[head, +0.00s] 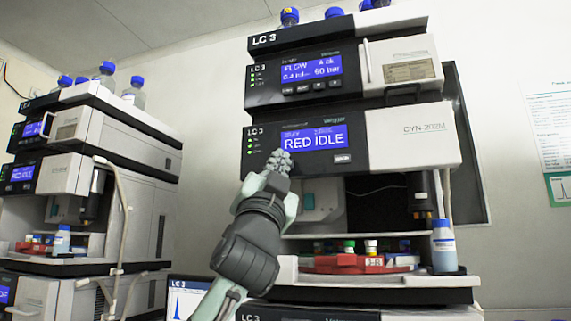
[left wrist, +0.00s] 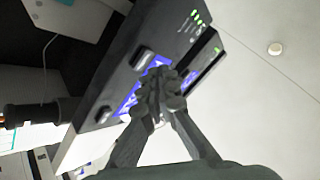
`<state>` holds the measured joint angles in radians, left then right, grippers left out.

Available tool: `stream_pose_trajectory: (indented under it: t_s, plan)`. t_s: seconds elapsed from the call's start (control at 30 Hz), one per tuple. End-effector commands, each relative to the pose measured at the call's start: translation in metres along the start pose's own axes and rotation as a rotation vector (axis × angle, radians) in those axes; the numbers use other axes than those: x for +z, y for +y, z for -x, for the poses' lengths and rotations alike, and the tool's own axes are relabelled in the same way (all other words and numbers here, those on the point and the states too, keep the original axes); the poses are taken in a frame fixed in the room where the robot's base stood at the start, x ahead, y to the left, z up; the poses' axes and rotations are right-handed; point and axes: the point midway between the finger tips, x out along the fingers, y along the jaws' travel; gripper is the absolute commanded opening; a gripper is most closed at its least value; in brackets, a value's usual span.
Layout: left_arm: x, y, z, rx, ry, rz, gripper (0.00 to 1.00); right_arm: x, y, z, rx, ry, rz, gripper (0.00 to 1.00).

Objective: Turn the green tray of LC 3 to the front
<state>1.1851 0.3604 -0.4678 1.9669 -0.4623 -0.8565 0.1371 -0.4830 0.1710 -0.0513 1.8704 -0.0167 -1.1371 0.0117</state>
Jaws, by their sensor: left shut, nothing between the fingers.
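The LC 3 stack stands at centre right in the head view. Its sampler module has a blue screen (head: 314,139) reading "RED IDLE" and a light button (head: 343,158) at lower right of it. A red tray (head: 322,263) with vials faces the front in the open bay below. I cannot see a green tray. My left gripper (head: 280,160) is shut and empty, its fingertips in front of the panel at the screen's lower left. In the left wrist view the shut fingertips (left wrist: 160,95) overlap the blue screen (left wrist: 127,104); contact is unclear. My right gripper is not in view.
A blue-capped bottle (head: 444,247) stands at the bay's right. A second stack (head: 85,165) with bottles on top stands at left. A monitor (head: 187,297) labelled LC 3 is low between them. A pump module (head: 345,70) sits above the sampler.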

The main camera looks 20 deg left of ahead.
Motion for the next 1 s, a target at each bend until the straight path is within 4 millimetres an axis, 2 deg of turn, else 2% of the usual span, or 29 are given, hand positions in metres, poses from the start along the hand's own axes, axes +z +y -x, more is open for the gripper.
stream_pose_trajectory:
  t_s: [1.0]
  plan:
    - [0.0064, 0.006, -0.0085, 0.0, -0.001, 0.0, 0.0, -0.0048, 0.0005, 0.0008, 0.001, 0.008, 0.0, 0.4]
